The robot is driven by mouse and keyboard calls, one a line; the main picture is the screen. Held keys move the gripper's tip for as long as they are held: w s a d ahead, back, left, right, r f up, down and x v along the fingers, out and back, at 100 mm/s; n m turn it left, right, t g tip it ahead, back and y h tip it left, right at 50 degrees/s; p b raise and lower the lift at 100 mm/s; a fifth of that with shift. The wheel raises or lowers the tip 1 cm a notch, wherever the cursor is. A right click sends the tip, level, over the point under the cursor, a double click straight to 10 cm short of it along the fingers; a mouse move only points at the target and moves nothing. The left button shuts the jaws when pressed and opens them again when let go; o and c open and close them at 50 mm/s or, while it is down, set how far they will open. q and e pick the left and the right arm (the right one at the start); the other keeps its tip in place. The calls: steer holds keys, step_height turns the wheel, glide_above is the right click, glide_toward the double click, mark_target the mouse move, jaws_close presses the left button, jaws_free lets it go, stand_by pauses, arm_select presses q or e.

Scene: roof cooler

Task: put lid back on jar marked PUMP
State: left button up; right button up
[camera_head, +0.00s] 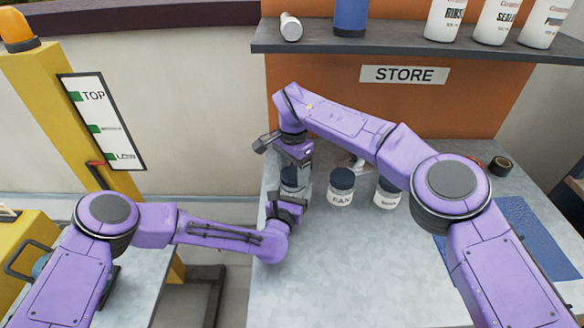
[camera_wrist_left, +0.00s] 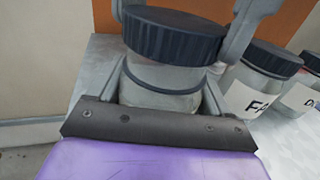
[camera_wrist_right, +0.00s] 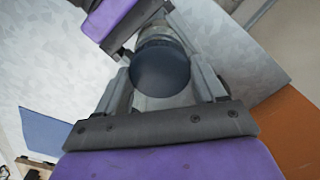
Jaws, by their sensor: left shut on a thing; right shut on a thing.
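A jar with a dark blue lid stands at the left end of the jar row on the grey bench; its label is hidden. My left gripper (camera_head: 286,205) is shut on the jar body (camera_wrist_left: 160,92), low around its sides. My right gripper (camera_head: 292,172) comes from above and is shut on the ribbed lid (camera_wrist_left: 175,36), with one finger on each side. The right wrist view shows the lid's round top (camera_wrist_right: 160,70) between the fingers. The lid is over the jar mouth and roughly level. I cannot tell whether it is fully seated.
A jar marked FAN (camera_head: 341,187) stands just right, with another lidded jar (camera_head: 387,193) beyond it. A blue mat (camera_head: 530,235) and a black ring (camera_head: 502,165) lie at right. The shelf (camera_head: 400,43) above holds bottles. The bench front is clear.

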steer(key=shift+f, duration=0.55)
stand_by(0.4)
